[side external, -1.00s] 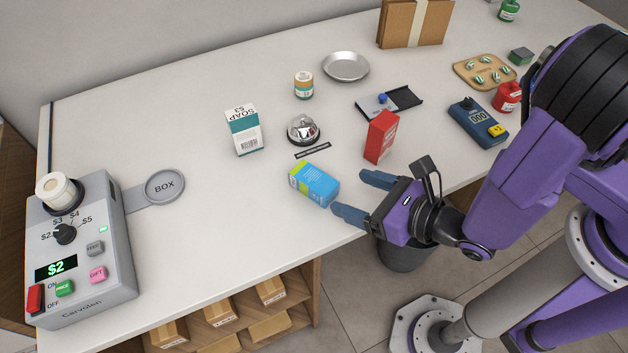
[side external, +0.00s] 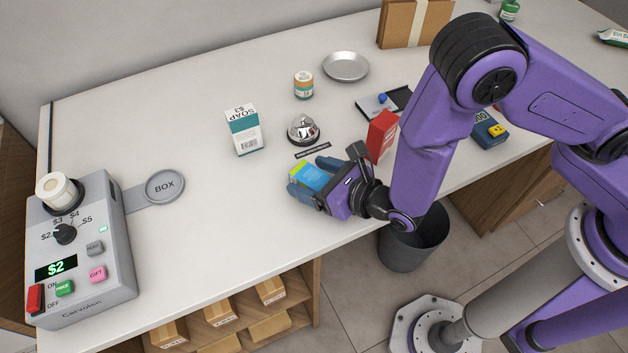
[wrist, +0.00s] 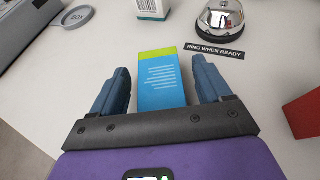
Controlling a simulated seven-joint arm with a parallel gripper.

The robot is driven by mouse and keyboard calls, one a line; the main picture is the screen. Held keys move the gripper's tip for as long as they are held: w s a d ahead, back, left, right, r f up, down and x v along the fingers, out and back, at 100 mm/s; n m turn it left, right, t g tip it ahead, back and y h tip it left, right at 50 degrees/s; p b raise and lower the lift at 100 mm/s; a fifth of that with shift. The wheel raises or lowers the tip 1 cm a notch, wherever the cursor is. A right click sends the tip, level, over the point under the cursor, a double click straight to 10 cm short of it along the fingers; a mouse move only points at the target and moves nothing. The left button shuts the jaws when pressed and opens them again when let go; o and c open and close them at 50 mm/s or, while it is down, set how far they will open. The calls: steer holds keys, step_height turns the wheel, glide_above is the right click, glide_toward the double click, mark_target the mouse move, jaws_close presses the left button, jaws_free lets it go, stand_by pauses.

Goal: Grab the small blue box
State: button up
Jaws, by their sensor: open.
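The small blue box (side external: 309,175) with a green end lies on the white counter near its front edge. In the wrist view the blue box (wrist: 163,82) lies between the two fingers, with its green end pointing away from me. My gripper (side external: 309,177) is open, with one finger on each side of the box. In the wrist view my gripper (wrist: 160,85) shows a gap on both sides of the box. The near part of the box is hidden behind the gripper body.
A red box (side external: 381,135) stands close to the right of my gripper. A silver bell (side external: 303,130) with a black sign (side external: 313,152) is just behind. A white and teal soap box (side external: 244,130) stands to the left. The counter (side external: 220,220) is clear at front left.

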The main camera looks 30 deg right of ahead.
steer(key=c, duration=1.1)
steer(key=shift+o, duration=0.2)
steer(key=shift+r, duration=0.1)
